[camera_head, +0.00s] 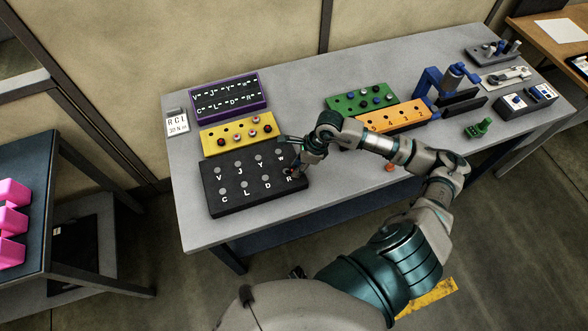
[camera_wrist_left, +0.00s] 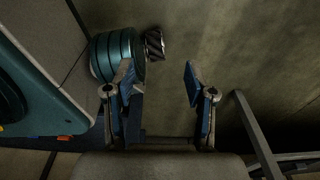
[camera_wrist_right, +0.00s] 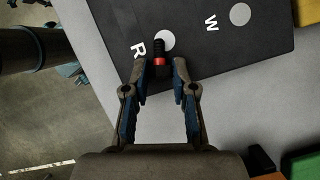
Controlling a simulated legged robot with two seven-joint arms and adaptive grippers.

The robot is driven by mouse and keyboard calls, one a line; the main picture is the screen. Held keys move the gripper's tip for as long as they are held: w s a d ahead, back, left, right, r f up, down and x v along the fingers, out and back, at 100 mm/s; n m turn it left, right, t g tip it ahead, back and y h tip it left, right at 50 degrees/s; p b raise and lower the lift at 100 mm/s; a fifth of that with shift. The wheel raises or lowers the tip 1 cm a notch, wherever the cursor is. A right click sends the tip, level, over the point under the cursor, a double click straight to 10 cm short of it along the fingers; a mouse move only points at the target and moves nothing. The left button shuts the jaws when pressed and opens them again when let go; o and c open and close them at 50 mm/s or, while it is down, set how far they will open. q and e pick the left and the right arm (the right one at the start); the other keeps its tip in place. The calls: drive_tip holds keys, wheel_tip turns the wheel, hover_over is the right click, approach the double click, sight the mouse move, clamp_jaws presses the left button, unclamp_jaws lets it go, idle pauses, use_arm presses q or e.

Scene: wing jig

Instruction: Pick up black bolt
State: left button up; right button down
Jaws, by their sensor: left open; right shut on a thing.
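The black bolt (camera_wrist_right: 160,48) has a dark shaft and a red band, and shows between my right fingertips in the right wrist view. My right gripper (camera_wrist_right: 161,68) is shut on it. The bolt overlaps the grey round spot beside the letter R on the black block (camera_wrist_right: 262,44); I cannot tell whether it is in it or above it. In the head view my right gripper (camera_head: 291,168) is at the right end of the black block (camera_head: 235,208), and the bolt is too small to make out. My left gripper (camera_wrist_left: 158,82) is open and empty, away from the table, over the floor.
Behind the black block stand a yellow block (camera_head: 206,146) with several bolts and a purple-edged block (camera_head: 227,117). A green block (camera_head: 335,103) and an orange block (camera_head: 420,117) lie to the right. The grey table (camera_head: 330,205) is clear in front. Pink bins (camera_head: 10,222) stand at left.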

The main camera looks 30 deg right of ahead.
sight(292, 169)
use_arm(q)
drive_tip(key=shift+a, duration=0.15)
use_arm(e)
drive_tip(key=shift+a+r, duration=0.1)
drive_tip(key=shift+r, duration=0.45)
wheel_tip(292, 169, up, 2)
drive_tip(key=shift+r, duration=0.15)
use_arm(q)
drive_tip(key=w+d+r+b, duration=0.1)
drive_tip(key=w+b, duration=0.1)
drive_tip(key=w, duration=0.3)
drive_tip(key=s+a+r+p, duration=0.2)
drive_tip(key=s+r+p, duration=0.3)
drive_tip(key=s+p, duration=0.3)
drive_tip(key=shift+r+p, duration=0.4)
drive_tip(key=shift+p, duration=0.8)
use_arm(e)
drive_tip(key=s+a+r, duration=0.1)
drive_tip(key=s+a, duration=0.8)
drive_tip(key=s, duration=0.4)
drive_tip(key=shift+a+r, duration=0.15)
drive_tip(key=shift+r, duration=0.1)
